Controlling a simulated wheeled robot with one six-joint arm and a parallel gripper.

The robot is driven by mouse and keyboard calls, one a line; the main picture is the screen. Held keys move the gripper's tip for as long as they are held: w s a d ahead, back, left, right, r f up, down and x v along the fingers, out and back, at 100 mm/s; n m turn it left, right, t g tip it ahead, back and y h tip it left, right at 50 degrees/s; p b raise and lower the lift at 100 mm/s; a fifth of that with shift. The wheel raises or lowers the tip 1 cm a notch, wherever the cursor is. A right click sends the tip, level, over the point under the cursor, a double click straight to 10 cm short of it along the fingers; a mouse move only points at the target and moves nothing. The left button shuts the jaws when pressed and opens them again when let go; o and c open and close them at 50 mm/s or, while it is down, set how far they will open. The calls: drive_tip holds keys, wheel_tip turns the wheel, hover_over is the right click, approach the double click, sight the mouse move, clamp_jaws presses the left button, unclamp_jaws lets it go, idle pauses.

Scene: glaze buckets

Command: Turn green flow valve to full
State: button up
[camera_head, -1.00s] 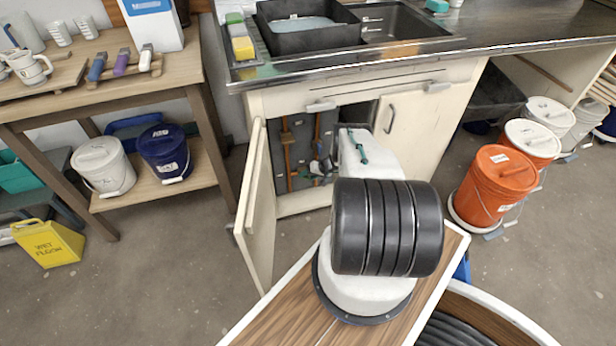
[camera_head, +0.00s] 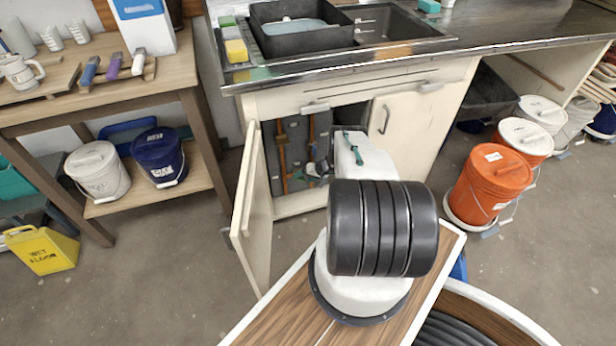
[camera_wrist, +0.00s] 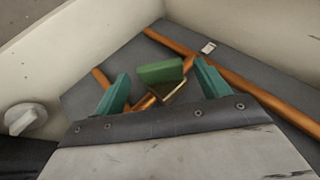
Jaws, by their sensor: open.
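The green valve handle (camera_wrist: 160,72) shows in the wrist view, on a brass body (camera_wrist: 168,92) fitted to a copper pipe. My gripper (camera_wrist: 162,88) is open, with its two teal fingers on either side of the handle. The handle lies between and slightly beyond the fingertips, with gaps visible on both sides. I cannot tell whether the fingers touch it. In the head view my arm reaches into the open cabinet under the sink, and the valve is not clearly visible there.
The open cabinet door (camera_head: 255,215) stands left of my arm, and the closed door (camera_head: 405,135) is right of it. Copper pipes (camera_wrist: 250,85) cross the cabinet's back. A pale round knob (camera_wrist: 25,119) is at left. An orange bucket (camera_head: 490,186) stands on the floor at right.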

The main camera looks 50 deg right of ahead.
drive_tip(key=v, duration=0.7)
drive_tip(key=shift+s+r, duration=0.2)
drive_tip(key=shift+s, duration=0.05)
